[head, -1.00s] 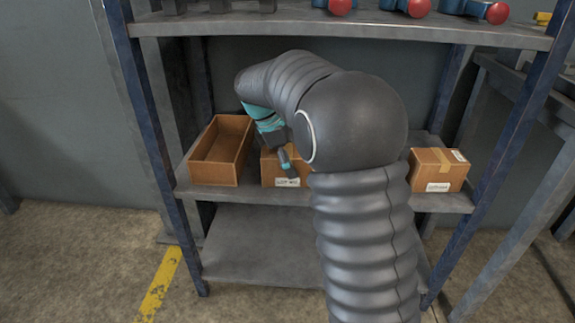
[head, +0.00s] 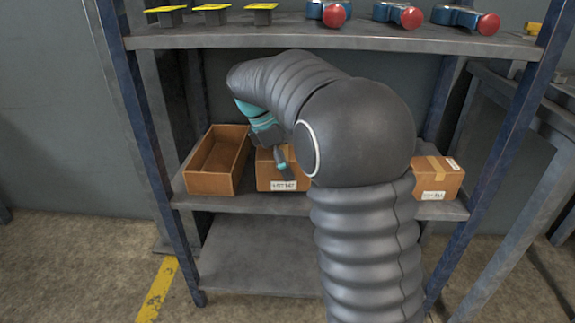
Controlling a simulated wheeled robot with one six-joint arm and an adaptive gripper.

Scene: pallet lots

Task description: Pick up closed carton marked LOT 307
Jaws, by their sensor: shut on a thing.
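A closed brown carton (head: 266,171) stands on the middle shelf, with a white label on its front that is too small to read surely. My arm hides the carton's right part. A second closed carton (head: 436,182) with tape and a white label stands at the right end of the same shelf; its lot number is not clear. It is partly behind my arm.
An open empty brown box (head: 213,184) stands just left of the held carton on the middle shelf (head: 250,204). The upper shelf (head: 240,41) holds yellow-topped pieces (head: 211,9) and blue parts with red ends (head: 398,15). The lower shelf (head: 255,255) looks bare. Blue posts (head: 147,130) frame the rack.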

